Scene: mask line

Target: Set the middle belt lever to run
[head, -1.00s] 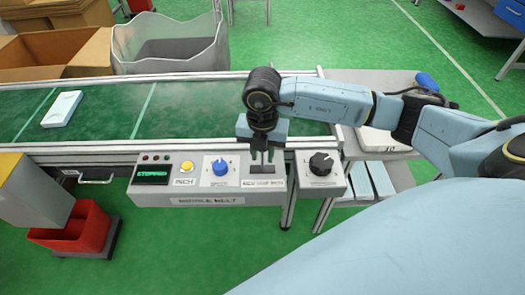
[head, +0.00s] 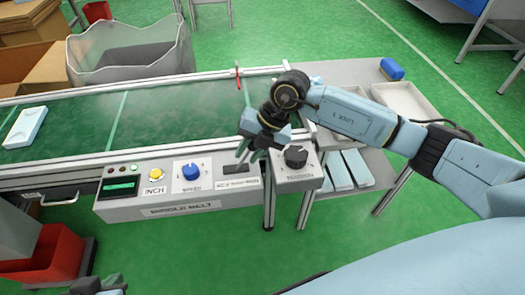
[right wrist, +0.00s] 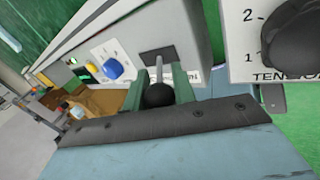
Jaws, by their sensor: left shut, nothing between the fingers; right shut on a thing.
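The middle belt control box (head: 165,212), labelled MIDDLE BELT, sits at the conveyor's front edge. Its lever slot (head: 236,168) is at the right end of its top. My right gripper (head: 243,150) is above that slot, tilted. In the right wrist view, the green fingers are shut on the lever's black knob (right wrist: 159,95), and its metal stem runs to the dark slot plate (right wrist: 158,56). The slot's label is too blurred to read. The display (head: 119,187) glows green with unreadable text, and a green lamp (head: 134,167) looks lit. My left gripper (head: 98,287) is barely in view at the bottom left.
A yellow INCH button (head: 155,174) and blue knob (head: 191,172) are left of the slot. A box with a black tension knob (head: 295,157) is close on the right. A white package (head: 25,127) lies on the green belt (head: 180,110). A red bin (head: 50,262) stands at lower left.

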